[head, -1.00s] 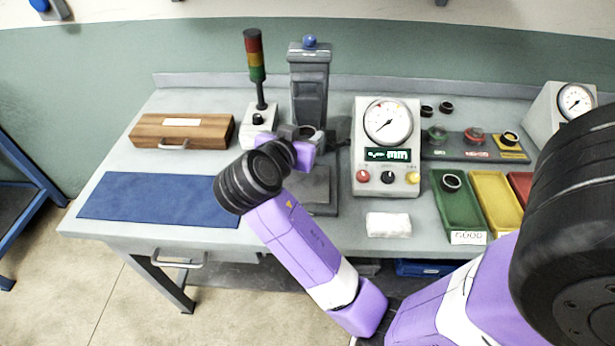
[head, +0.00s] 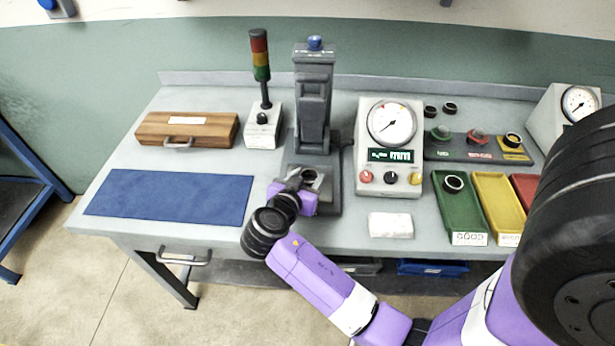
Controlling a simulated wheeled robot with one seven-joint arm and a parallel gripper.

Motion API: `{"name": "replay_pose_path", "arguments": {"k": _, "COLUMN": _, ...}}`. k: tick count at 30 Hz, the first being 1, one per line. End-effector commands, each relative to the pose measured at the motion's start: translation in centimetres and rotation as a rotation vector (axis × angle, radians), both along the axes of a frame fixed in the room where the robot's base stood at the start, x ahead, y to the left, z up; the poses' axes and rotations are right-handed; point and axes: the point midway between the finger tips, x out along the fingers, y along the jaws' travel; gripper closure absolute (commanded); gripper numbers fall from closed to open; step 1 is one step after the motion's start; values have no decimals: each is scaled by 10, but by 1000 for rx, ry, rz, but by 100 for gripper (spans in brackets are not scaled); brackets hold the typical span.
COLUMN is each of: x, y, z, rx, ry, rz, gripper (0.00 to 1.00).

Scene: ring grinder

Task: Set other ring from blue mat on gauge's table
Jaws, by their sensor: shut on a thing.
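The blue mat (head: 168,196) lies bare at the left front of the bench. The grey column gauge (head: 314,100) with a blue knob stands behind my gripper. Its dark base with the table (head: 329,201) is partly hidden by my gripper and wrist. My gripper (head: 308,180) is shut on a dark ring (head: 310,174) and is over the front part of that base. I cannot tell whether the ring touches the table.
A dial box (head: 391,140) stands right of the column, with a white cloth (head: 390,225) in front. A green tray (head: 459,207) holding a ring and a yellow tray (head: 497,205) are further right. A signal lamp (head: 262,85) and wooden case (head: 187,130) stand left.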

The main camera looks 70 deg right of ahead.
Motion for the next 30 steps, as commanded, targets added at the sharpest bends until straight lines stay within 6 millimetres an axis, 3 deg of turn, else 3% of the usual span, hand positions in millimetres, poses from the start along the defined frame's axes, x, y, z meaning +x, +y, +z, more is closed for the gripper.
{"name": "replay_pose_path", "arguments": {"k": 9, "x": 0, "y": 0, "z": -3, "rx": -1, "ry": -1, "rz": 0, "gripper": 99}}
{"name": "replay_pose_path", "arguments": {"k": 10, "x": 0, "y": 0, "z": -3, "rx": 0, "ry": 0, "rz": 0, "gripper": 52}}
{"name": "replay_pose_path", "arguments": {"k": 13, "x": 0, "y": 0, "z": -2, "rx": 0, "ry": 0, "rz": 0, "gripper": 32}}
{"name": "replay_pose_path", "arguments": {"k": 26, "x": 0, "y": 0, "z": 4, "rx": -1, "ry": 0, "rz": 0, "gripper": 32}}
{"name": "replay_pose_path", "arguments": {"k": 30, "x": 1, "y": 20, "z": 8, "rx": -2, "ry": -3, "rz": 4, "gripper": 32}}
